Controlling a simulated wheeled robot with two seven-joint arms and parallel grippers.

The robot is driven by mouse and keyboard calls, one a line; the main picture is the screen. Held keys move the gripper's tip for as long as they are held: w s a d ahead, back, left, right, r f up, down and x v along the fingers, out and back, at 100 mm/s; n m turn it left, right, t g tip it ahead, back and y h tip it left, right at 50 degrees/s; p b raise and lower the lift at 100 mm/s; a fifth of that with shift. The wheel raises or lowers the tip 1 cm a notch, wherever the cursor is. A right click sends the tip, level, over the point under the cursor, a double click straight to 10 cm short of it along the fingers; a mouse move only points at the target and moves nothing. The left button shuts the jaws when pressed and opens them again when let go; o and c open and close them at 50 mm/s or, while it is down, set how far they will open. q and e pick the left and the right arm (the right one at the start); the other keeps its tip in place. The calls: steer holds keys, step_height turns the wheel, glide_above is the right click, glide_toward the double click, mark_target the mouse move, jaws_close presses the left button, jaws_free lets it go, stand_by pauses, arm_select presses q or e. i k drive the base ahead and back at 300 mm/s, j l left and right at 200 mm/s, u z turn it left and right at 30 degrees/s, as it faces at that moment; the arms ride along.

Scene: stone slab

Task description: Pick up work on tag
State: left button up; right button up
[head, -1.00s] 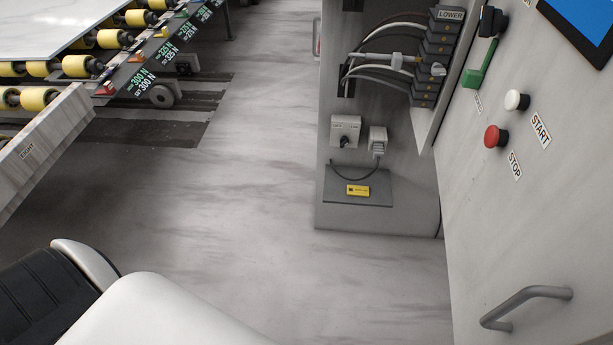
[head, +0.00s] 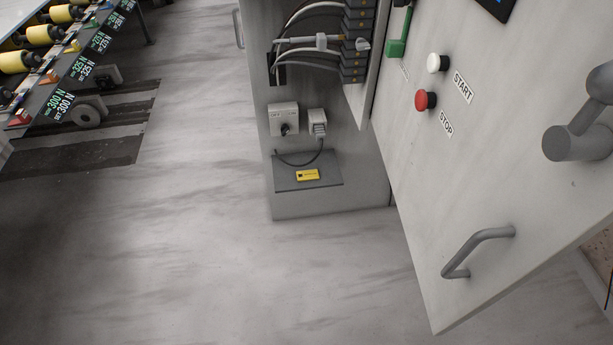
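A small yellow tag (head: 308,175) with dark print lies on a dark grey shelf (head: 290,185) low at the front of the grey cabinet (head: 330,203). The print on the tag is too small to read. A thin dark cable runs above the shelf to a light grey plug (head: 317,123). Neither of my grippers is in view.
An open cabinet door (head: 500,190) with a red STOP button (head: 425,100), a white START button (head: 437,62) and a bar handle (head: 476,250) stands at right. A roller conveyor (head: 60,70) is at upper left. The floor (head: 190,240) between is clear.

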mark_target(310, 174)
steer(key=i+j+u, duration=0.15)
steer(key=i+j, duration=0.35)
steer(key=i, duration=0.15)
steer(key=i+l+u, duration=0.1)
steer(key=i, duration=0.25)
